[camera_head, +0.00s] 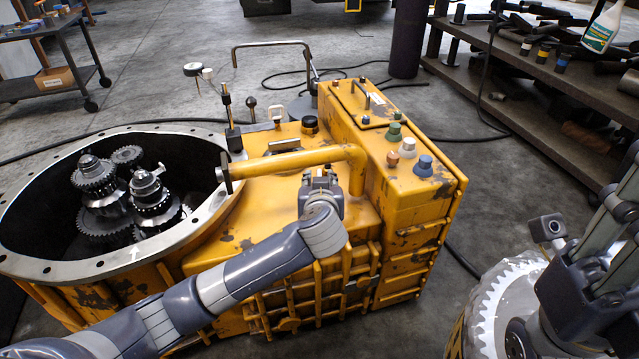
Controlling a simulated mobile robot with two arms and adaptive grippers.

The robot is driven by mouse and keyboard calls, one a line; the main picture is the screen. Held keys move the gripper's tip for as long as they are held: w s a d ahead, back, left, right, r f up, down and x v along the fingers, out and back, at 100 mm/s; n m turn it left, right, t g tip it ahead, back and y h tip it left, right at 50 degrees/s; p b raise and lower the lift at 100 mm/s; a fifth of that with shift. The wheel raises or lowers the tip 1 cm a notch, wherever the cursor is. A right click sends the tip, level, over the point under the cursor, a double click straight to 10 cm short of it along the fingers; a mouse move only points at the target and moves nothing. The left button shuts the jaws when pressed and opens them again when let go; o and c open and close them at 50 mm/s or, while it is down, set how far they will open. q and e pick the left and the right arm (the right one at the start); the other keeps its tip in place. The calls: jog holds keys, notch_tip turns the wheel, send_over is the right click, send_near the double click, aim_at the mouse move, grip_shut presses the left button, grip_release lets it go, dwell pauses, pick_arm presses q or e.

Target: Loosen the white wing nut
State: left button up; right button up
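A small white piece shaped like a wing nut (277,111) stands upright on the top of the yellow transmission housing (400,210), behind the thick yellow pipe. It is small, so its details are hard to make out. My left gripper (320,176) is over the housing, close to the near side of the pipe and nearer to me than the white piece. It is apart from that piece. Its fingertips are mostly hidden by its own wrist. My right gripper (575,290) is at the lower right, away from the housing, beside a pale toothed gear (497,300); its fingers cannot be made out clearly.
The yellow pipe (290,162) crosses between my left gripper and the white piece. Coloured knobs (423,166) stand on the raised right block. Gears (150,190) sit in the open round bell at left. Loaded shelves (570,80) stand at the back right; a black cable lies across the floor.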

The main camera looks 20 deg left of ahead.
pick_arm(q)
jog(key=shift+b+x, duration=0.8)
jog(key=shift+x, duration=1.45)
grip_shut()
